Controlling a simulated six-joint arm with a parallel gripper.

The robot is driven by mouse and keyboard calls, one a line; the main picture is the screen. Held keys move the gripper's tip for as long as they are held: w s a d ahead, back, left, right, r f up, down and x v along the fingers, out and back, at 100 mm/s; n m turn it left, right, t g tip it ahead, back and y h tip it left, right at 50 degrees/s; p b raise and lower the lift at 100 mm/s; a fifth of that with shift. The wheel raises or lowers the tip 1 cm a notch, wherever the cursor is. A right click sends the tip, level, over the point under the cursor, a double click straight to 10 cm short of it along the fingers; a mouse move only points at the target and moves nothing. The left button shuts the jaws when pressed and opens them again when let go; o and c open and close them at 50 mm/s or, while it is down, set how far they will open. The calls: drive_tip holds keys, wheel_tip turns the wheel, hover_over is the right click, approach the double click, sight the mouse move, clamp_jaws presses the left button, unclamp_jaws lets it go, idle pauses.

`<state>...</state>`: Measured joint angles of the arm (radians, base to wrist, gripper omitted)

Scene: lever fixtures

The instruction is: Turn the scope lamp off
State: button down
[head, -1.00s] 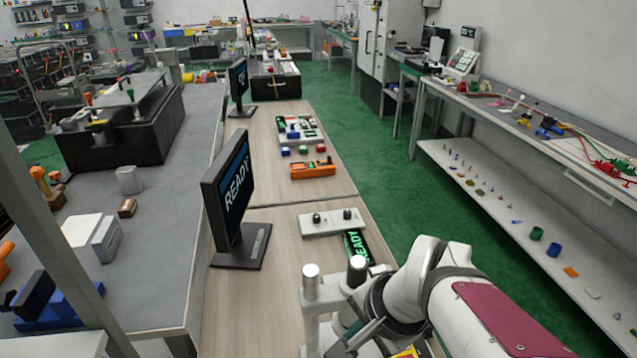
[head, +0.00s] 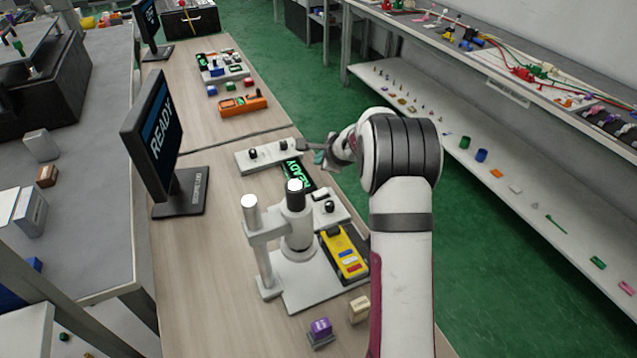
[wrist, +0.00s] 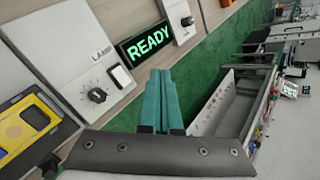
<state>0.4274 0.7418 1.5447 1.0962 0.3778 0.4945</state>
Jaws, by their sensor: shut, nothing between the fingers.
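The lamp box (head: 331,216) is a white panel on the bench beside the microscope stand (head: 298,253). In the wrist view, the box (wrist: 62,42) has lettering that seems to read "LAMP", a black round knob (wrist: 97,95) and a rocker switch (wrist: 120,77) with a white face. I cannot tell the switch's position. A black display (wrist: 148,42) beside it reads READY in green. My gripper (head: 319,157) is above the bench's right edge, beyond the lamp box and apart from it. Its teal fingers (wrist: 162,75) are shut and empty in the wrist view.
A white panel with two black knobs (head: 268,156) lies beyond the display. A monitor (head: 160,140) stands left. A yellow device (head: 345,254), a purple block (head: 320,330) and a beige block (head: 359,309) are near the stand. Green floor lies right of the bench.

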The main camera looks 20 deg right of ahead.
sight(320, 193)
drive_tip(key=shift+f, duration=0.15)
drive_tip(key=shift+d+f, duration=0.3)
drive_tip(key=shift+f, duration=1.1)
drive_tip(key=shift+d+f, duration=0.25)
drive_tip(key=shift+f, duration=1.2)
drive_tip(key=shift+d+f, duration=0.3)
drive_tip(key=shift+f, duration=1.1)
drive_tip(key=shift+f, duration=0.4)
drive_tip(key=shift+d+f, duration=0.15)
drive_tip(key=shift+f, duration=0.25)
drive_tip(key=shift+r, duration=0.1)
drive_tip(key=shift+r, duration=0.7)
drive_tip(key=shift+a+r, duration=0.1)
drive_tip(key=shift+a, duration=0.1)
